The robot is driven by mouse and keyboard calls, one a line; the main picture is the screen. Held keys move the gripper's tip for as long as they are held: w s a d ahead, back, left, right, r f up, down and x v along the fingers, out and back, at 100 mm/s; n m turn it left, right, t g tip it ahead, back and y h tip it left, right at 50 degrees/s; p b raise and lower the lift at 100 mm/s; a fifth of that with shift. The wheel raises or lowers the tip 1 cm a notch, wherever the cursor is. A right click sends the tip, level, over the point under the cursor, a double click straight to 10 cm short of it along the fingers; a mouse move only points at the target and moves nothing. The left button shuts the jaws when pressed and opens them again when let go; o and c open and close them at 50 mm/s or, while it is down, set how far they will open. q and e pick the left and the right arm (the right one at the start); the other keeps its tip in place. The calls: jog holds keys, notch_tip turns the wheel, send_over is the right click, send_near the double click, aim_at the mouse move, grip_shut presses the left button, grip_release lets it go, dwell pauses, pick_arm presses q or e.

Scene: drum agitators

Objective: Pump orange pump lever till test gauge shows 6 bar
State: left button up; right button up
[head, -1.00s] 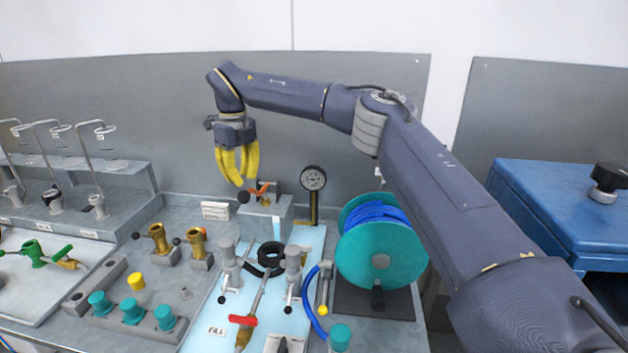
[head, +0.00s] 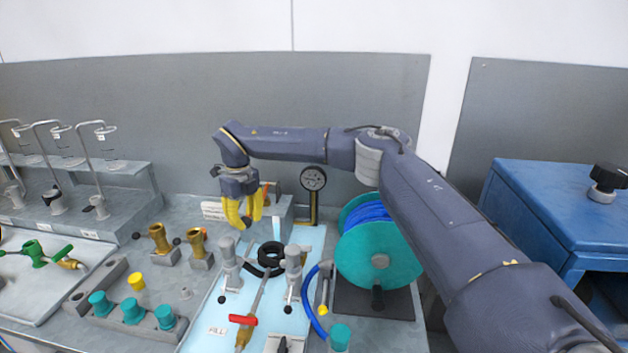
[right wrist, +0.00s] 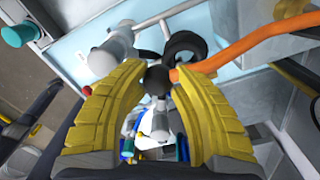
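The orange pump lever (head: 266,188) is mounted on a grey block at the back of the bench. In the right wrist view, the lever (right wrist: 235,54) runs in from the right and ends in a dark ball knob (right wrist: 157,80). My right gripper (head: 246,223) has yellow fingers pointing down at the lever's end. In the right wrist view, its fingertips (right wrist: 158,78) close in on both sides of the knob. The test gauge (head: 313,179) stands upright just right of the pump block. Its needle is too small to read. My left gripper is not in view.
A teal hose reel (head: 380,258) stands right of the gauge, under my right arm. Grey valves (head: 230,262) and a black ring (head: 271,255) lie in front of the pump. Brass fittings (head: 158,239) stand to the left. A blue cabinet (head: 555,215) is at far right.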

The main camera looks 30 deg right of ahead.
jog(key=shift+w+d+f, duration=0.1)
jog(key=shift+d+f, duration=0.05)
jog(key=shift+f, duration=0.35)
jog(key=shift+w+d+f, duration=0.1)
jog(key=shift+f, duration=0.45)
notch_tip(320, 180, up, 15)
jog(key=shift+w+d, duration=0.25)
jog(key=shift+w, duration=0.15)
dwell(0.8)
